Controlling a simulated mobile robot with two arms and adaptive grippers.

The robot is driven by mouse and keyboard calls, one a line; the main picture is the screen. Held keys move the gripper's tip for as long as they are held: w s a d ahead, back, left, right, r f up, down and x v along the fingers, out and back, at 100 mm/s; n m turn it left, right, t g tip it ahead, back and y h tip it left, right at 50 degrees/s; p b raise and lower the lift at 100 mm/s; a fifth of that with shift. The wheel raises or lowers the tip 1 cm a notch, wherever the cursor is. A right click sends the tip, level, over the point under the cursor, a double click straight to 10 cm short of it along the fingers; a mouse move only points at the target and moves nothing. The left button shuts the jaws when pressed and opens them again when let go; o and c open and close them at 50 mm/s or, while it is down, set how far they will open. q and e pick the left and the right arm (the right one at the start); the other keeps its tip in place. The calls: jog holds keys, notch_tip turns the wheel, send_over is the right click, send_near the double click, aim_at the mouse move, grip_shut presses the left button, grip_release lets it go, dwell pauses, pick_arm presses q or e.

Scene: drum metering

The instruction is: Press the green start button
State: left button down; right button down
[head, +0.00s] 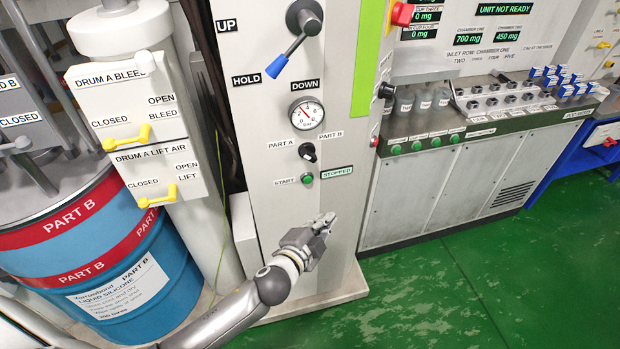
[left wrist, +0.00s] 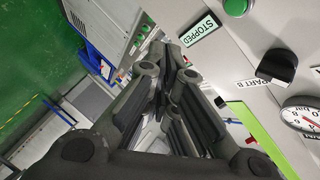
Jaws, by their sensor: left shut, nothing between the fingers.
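The green start button (head: 307,179) is on the grey control panel, beside the START label (head: 285,181) and left of a sign reading STOPPED (head: 337,172). In the left wrist view the green button (left wrist: 235,7) is at the top edge, near the STOPPED sign (left wrist: 201,31). My left gripper (head: 327,220) is shut and empty. In the head view it appears below and slightly right of the button, apart from it. Its closed fingers also show in the left wrist view (left wrist: 166,50). My right gripper is not in view.
Above the button are the black part selector knob (head: 308,151), a pressure gauge (head: 307,114) and the blue-handled lever (head: 289,58). A blue drum (head: 125,290) and valve boxes stand at left. A bench with several green buttons (head: 396,149) stands at right. Green floor (head: 450,290) is open at front right.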

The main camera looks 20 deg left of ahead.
aim_at(308, 180)
pick_arm(q)
jog(key=shift+r, duration=0.8)
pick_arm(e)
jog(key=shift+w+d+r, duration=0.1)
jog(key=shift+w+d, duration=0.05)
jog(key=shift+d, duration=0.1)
pick_arm(q)
jog(key=w+a, duration=0.5)
jog(key=w, duration=0.2)
jog(key=shift+w, duration=0.2)
jog(key=shift+w, duration=0.1)
dwell(0.9)
jog(key=shift+w+a, duration=0.15)
jog(key=shift+w, duration=0.1)
jog(key=shift+w+a, duration=0.3)
dwell(0.9)
jog(key=shift+s+d, duration=0.5)
jog(key=shift+s, duration=0.2)
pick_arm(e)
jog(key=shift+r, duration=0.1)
